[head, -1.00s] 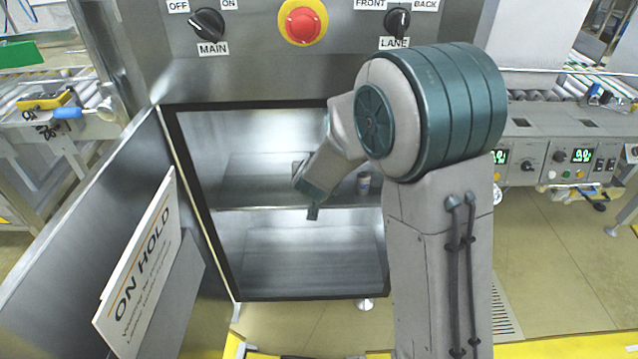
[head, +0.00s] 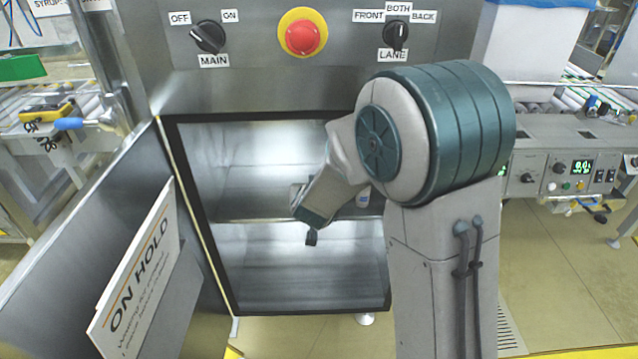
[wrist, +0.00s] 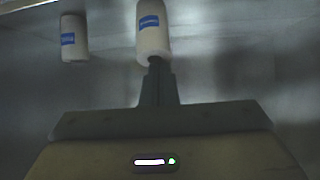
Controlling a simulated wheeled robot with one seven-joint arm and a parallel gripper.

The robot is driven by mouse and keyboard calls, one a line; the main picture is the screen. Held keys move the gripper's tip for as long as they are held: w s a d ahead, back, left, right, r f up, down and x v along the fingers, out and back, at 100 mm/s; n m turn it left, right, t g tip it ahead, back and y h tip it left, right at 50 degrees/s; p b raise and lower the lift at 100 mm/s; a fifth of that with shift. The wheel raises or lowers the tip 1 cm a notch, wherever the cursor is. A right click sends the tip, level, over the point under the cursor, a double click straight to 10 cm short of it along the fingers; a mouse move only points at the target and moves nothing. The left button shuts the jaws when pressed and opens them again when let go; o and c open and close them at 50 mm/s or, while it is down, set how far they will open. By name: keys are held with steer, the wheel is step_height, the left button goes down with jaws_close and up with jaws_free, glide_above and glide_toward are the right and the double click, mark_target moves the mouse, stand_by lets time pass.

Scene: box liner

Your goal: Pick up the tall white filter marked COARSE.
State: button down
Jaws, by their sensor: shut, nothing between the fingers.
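Two white cylindrical filters with blue labels show in the wrist view. The nearer one (wrist: 153,30) is straight ahead of my fingertips and cut off by the top edge. The other one (wrist: 74,38) stands apart to the left and looks shorter. The lettering is too small to read, so I cannot tell which is marked COARSE. My gripper (wrist: 156,64) is shut and empty, its tips at the base of the nearer filter; I cannot tell whether they touch it.
My arm reaches into an open metal cabinet with a middle shelf (head: 250,219) and a bare lower compartment (head: 290,270). The open door at left carries an ON HOLD sign (head: 135,283). A control panel with a red button (head: 302,36) is above the opening.

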steer(key=shift+s+d+f, duration=0.15)
steer(key=shift+s+f, duration=0.05)
steer(key=shift+f, duration=0.4)
steer(key=shift+w+r+p, duration=0.15)
steer(key=shift+r+p, duration=0.75)
steer(key=shift+p, duration=0.1)
steer(key=s+b, duration=0.2)
steer(key=s, duration=1)
steer(key=shift+a+r+b, duration=0.15)
steer(key=shift+a+b, duration=0.2)
steer(key=shift+a, duration=0.1)
